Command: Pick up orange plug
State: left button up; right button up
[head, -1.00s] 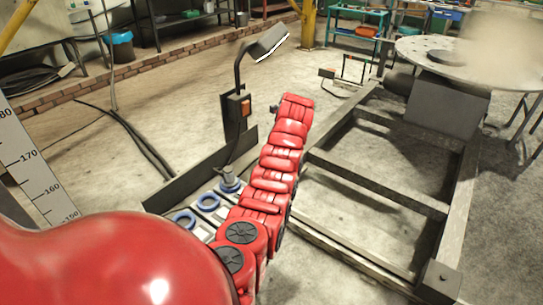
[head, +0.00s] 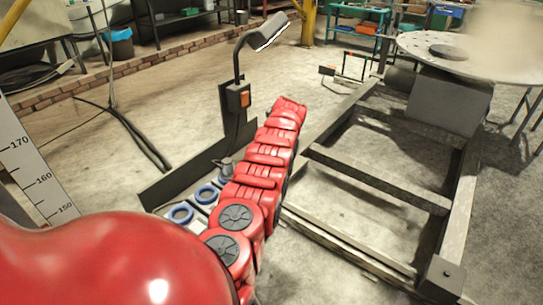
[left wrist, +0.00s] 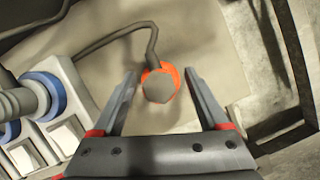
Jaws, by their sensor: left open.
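The orange plug (left wrist: 159,82) shows in the left wrist view as an orange ring around a grey hexagonal body, with a grey cable curving up and left from it. My left gripper (left wrist: 161,72) is open, with one finger on each side of the plug in the picture. I see gaps between both fingers and the plug; the depth between them is hard to judge. In the head view my red left arm hides the plug and the gripper. My right gripper is not in view.
Blue-ringed sockets (head: 181,213) sit on a panel beside my arm; a grey plug with a blue ring (left wrist: 42,92) stands left of the left gripper. A lamp post (head: 238,98) with an orange switch rises behind. A metal frame (head: 375,180) lies to the right.

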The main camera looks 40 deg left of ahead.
pick_arm(q)
grip_shut()
dwell(0.4)
jog(key=shift+r, duration=0.1)
